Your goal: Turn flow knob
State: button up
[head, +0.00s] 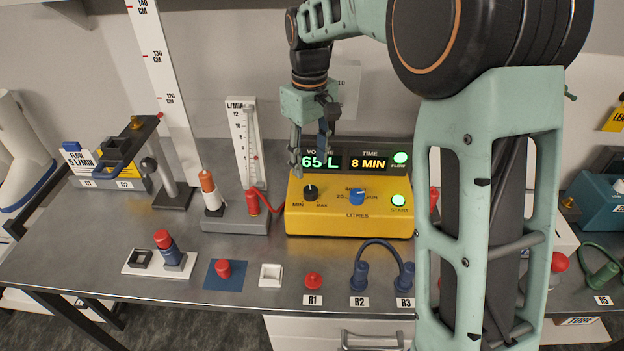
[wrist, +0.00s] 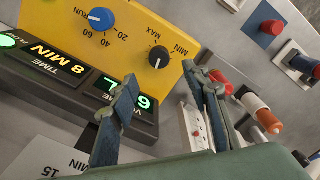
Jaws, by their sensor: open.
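The yellow pump box (head: 330,222) stands at the back of the bench. Its black MIN–MAX knob (head: 310,193), apparently the flow knob, is at the left of its face; the knob also shows in the wrist view (wrist: 159,57). My gripper (head: 311,162) is open and empty, above and apart from the black knob. In the wrist view the fingers (wrist: 166,84) point toward the knob with a gap between them. The flow meter (head: 245,140) has an L/MIN scale with a small red float near the lower part.
A blue LITRES knob (head: 357,197) and a lit green START button (head: 398,201) are close by on the same face. The display (head: 352,160) shows 65 L and 8 MIN. A red hose (head: 268,203) runs left of the box. Red and blue fittings line the bench front.

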aim_at(310, 189)
notch_tip(310, 189, down, 8)
jog(key=shift+f, duration=0.1)
dwell(0.4)
jog(key=c, duration=1.2)
jog(key=shift+o, duration=0.2)
jog(key=shift+m, duration=1.2)
jog(key=o, duration=1.2)
jog(key=shift+c, duration=0.2)
